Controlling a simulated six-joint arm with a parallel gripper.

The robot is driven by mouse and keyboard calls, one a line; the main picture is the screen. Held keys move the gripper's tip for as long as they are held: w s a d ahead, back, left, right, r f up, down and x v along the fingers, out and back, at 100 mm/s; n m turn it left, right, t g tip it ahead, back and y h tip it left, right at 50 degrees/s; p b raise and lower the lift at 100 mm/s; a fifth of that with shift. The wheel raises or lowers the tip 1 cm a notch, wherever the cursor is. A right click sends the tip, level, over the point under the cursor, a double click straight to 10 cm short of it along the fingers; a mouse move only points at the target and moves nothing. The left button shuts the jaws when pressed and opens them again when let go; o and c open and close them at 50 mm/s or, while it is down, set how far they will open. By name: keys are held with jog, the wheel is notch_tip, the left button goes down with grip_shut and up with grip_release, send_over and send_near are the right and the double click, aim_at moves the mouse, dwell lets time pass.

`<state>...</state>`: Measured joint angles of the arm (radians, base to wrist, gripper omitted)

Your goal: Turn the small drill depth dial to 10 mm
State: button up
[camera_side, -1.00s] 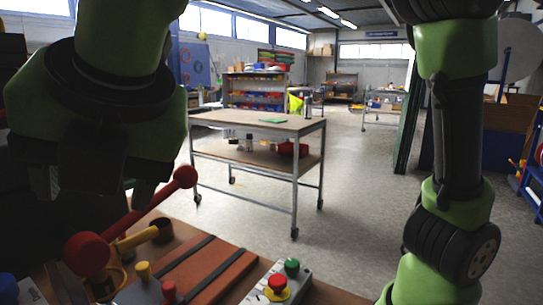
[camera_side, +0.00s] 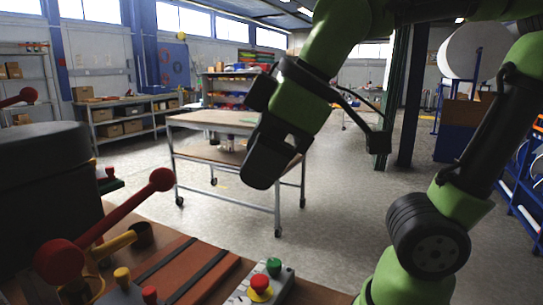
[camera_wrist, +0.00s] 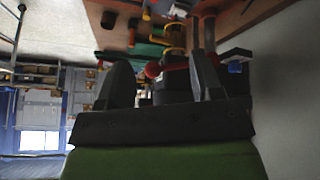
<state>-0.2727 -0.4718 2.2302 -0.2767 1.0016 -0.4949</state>
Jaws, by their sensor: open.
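I cannot make out the small drill depth dial or a 10 mm mark in either view. A red-knobbed lever (camera_side: 112,220) rises from the bench at lower left in the side view. A large dark rounded machine part (camera_side: 45,165) stands behind it. My gripper (camera_side: 260,178) hangs in the air, up and to the right of the lever, apart from it. In the wrist view my gripper (camera_wrist: 163,75) shows two dark, spread fingers with no object clearly held. Behind them are blurred red, yellow and dark machine parts.
A grey control box (camera_side: 258,287) with red and green buttons is on the bench's front edge. A wooden board with dark strips (camera_side: 185,268) lies beside the lever. A wheeled table (camera_side: 240,160) stands farther back. Open floor (camera_side: 350,210) lies right of the bench.

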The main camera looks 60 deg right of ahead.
jog(key=shift+s+d+f+m, duration=0.15)
jog(key=shift+s+m, duration=0.1)
jog(key=shift+m, duration=0.25)
jog(key=shift+s+d+m, duration=0.15)
jog(key=shift+s+m, duration=0.05)
jog(key=shift+m, duration=0.3)
jog(key=w+a+r+n+g+y, duration=0.2)
jog(key=w+a+r+n, duration=0.25)
jog(key=w+a, duration=0.55)
jog(key=w+a+f+n+g, duration=0.2)
jog(key=w+a+n, duration=0.15)
jog(key=a, duration=0.95)
jog(key=shift+t, duration=0.3)
jog(key=x, duration=0.9)
jog(key=shift+s+f, duration=0.1)
jog(key=shift+s, duration=0.05)
jog(key=c, duration=0.9)
